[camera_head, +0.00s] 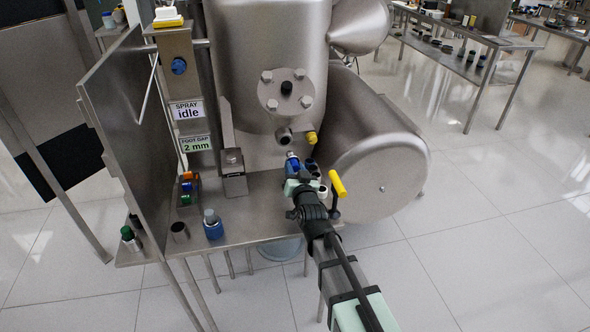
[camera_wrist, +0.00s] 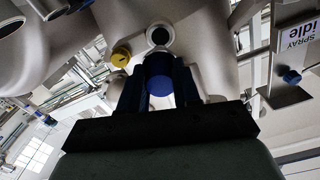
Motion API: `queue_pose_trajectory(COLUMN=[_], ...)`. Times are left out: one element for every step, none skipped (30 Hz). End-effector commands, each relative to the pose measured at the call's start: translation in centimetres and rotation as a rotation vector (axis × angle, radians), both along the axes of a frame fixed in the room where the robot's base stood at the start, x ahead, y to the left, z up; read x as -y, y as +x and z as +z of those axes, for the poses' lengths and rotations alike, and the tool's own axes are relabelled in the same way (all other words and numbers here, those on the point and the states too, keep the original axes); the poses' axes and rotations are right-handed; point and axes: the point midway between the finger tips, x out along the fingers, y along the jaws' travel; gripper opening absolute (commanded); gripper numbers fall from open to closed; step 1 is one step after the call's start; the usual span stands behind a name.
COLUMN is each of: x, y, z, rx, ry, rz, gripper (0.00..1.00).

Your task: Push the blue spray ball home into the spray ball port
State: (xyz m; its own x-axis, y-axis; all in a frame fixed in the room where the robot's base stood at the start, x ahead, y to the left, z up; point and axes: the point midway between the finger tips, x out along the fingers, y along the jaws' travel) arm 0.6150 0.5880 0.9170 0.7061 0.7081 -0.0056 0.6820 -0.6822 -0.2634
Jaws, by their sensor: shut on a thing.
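The blue spray ball (camera_head: 291,157) is held at the tip of my gripper in the head view. In the wrist view the ball (camera_wrist: 159,84) shows as a blue round end between the two dark fingers. My gripper (camera_wrist: 160,90) is shut on it. A short round metal port with a dark bore (camera_head: 284,136) sticks out low on the vessel front, taken as the spray ball port. It also shows in the wrist view (camera_wrist: 159,36), just beyond the ball. A gap shows between ball and port in the head view.
A yellow knob (camera_head: 311,138) sits just right of the port. A yellow-handled valve (camera_head: 338,184) stands close right of my gripper. A blue-and-grey bottle (camera_head: 213,226), a metal cup (camera_head: 179,232) and a coloured rack (camera_head: 187,187) stand left on the bench. Signs read "SPRAY idle" (camera_head: 187,110) and "FOOT GAP 2 mm" (camera_head: 196,145).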

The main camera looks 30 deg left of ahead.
Motion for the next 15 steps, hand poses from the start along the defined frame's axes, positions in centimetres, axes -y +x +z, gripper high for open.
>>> queue_pose_trajectory(x=[0.0, 0.1, 0.0, 0.0, -0.1, -0.2, -0.3, -0.4, -0.5, -0.6, -0.8, -1.0, -1.1, -1.3, -1.5], y=[0.0, -0.1, 0.0, 0.1, 0.1, 0.2, 0.3, 0.4, 0.5, 0.6, 0.8, 1.0, 1.1, 1.3, 1.5], z=[0.0, 0.0, 0.0, 0.0, 0.0, 0.0, 0.0, 0.0, 0.0, 0.0, 0.0, 0.0, 0.0, 0.0, 0.0], rx=[0.001, 0.001, 0.002, 0.002, 0.002, 0.002, 0.002, 0.002, 0.002, 0.002, 0.002, 0.002, 0.002, 0.002, 0.002], ry=[-0.001, -0.001, -0.002, -0.002, -0.002, -0.002, -0.002, -0.002, -0.002, -0.002, -0.002, -0.002, -0.002, -0.002, -0.002], rz=[0.0, 0.0, 0.0, 0.0, 0.0, 0.0, 0.0, 0.0, 0.0, 0.0, 0.0, 0.0, 0.0, 0.0, 0.0], gripper=[0.0, 0.0, 0.0, 0.0, 0.0, 0.0, 0.0, 0.0, 0.0, 0.0, 0.0, 0.0, 0.0, 0.0, 0.0])
